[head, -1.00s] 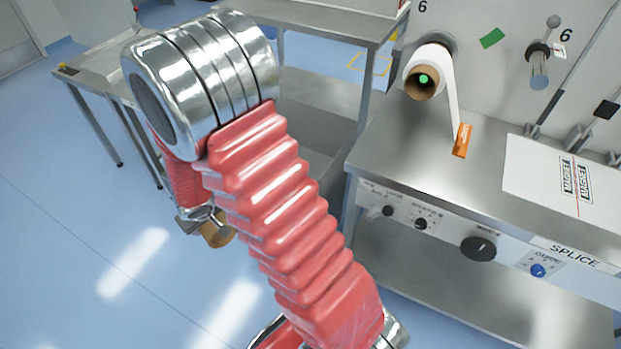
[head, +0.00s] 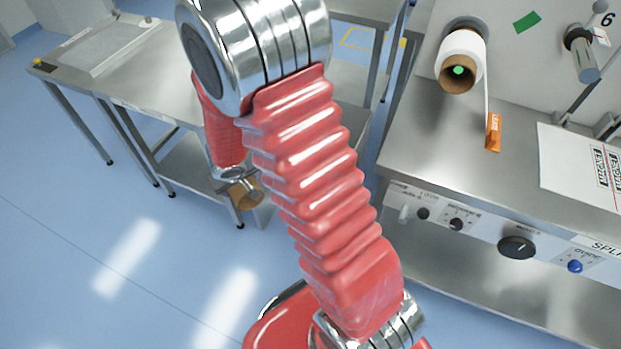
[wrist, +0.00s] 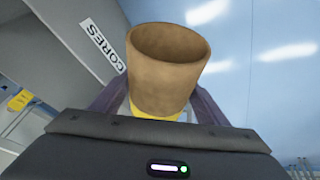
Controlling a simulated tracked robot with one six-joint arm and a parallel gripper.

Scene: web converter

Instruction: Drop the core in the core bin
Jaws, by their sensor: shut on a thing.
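The core is a short brown cardboard tube (wrist: 165,65), open at its end. My gripper (wrist: 158,100) is shut on it in the wrist view, with a finger on each side and a yellow part showing below the tube. In the head view the core (head: 248,191) hangs at the end of my arm, and my gripper (head: 232,177) is partly hidden by the red sleeve. The core bin shows in the wrist view as a grey wall (wrist: 65,45) with a CORES label, left of the core and apart from it. The bin is not clearly visible in the head view.
A steel table (head: 150,90) stands behind my arm at the left. At the right is the splice bench (head: 440,150) with knobs, below a white roll (head: 462,52) on a brown core. Blue floor (head: 60,230) is clear at the lower left.

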